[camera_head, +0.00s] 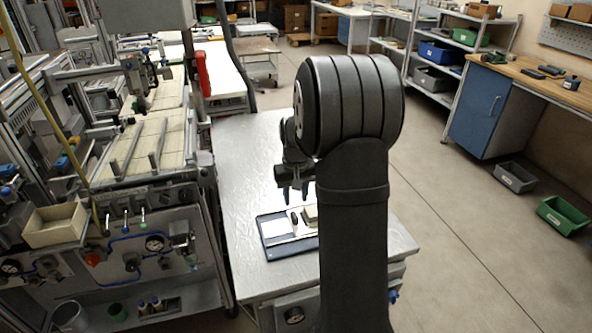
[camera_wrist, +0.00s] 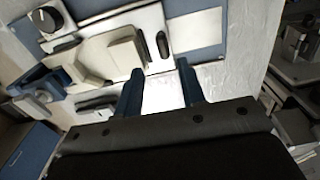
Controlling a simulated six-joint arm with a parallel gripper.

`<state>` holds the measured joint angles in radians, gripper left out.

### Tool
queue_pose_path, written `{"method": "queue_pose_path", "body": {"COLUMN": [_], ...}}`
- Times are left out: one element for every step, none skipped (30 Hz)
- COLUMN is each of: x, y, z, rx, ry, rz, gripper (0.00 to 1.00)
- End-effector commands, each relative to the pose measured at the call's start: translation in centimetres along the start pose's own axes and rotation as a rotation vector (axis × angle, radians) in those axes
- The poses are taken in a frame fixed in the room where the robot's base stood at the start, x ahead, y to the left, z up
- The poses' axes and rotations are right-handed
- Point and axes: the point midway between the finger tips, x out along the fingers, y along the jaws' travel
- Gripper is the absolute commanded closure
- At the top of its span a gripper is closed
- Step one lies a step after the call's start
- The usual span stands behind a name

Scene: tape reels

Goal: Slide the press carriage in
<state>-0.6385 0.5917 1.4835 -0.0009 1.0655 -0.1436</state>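A small fixture with a blue base plate (camera_head: 266,236) lies on the metal table. It carries a white plate, a cream block (camera_head: 311,213) and a dark upright part (camera_head: 294,217). I cannot tell for certain which part is the press carriage. In the wrist view the cream block (camera_wrist: 115,58) sits left of my fingers, with a black slotted piece (camera_wrist: 163,45) just beyond them and a black knob (camera_wrist: 47,19) at the upper left. My gripper (camera_head: 294,193) hangs above the fixture, fingers apart; its fingers also show in the wrist view (camera_wrist: 159,76) with nothing between them.
The metal table (camera_head: 245,170) is bare around the fixture. My arm hides part of its right side. A machine frame with pipes and a cream bin (camera_head: 55,226) stands at the left. A blue cabinet bench (camera_head: 482,107) and floor bins are far right.

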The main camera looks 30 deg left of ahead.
Motion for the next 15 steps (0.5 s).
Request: {"method": "queue_pose_path", "body": {"x": [-1.5,-2.2,-3.2,-4.0,-4.7,-5.5,-6.2,-6.8,-7.5,-8.0,-8.4,-8.9,-9.3,-9.6,-9.9], "y": [0.0,0.0,0.0,0.1,0.1,0.1,0.1,0.1,0.1,0.1,0.1,0.1,0.1,0.1,0.1], "z": [-0.1,-0.1,-0.1,-0.1,-0.1,0.0,-0.1,-0.1,0.0,0.0,0.0,-0.1,0.0,0.0,0.0], "rx": [0.000,0.000,0.000,0.000,0.000,0.000,0.000,0.000,0.000,0.000,0.000,0.000,0.000,0.000,0.000], "ry": [0.005,0.005,0.005,0.005,0.005,0.003,0.004,0.004,0.004,0.002,0.002,0.002,0.001,0.001,0.001], "rz": [0.001,0.001,0.001,0.001,0.001,0.001,0.001,0.001,0.001,0.001,0.001,0.001,0.001,0.001,0.001], "gripper": [0.64,0.64,0.64,0.64,0.64,0.64,0.64,0.64,0.64,0.64,0.64,0.64,0.64,0.64,0.64]}}
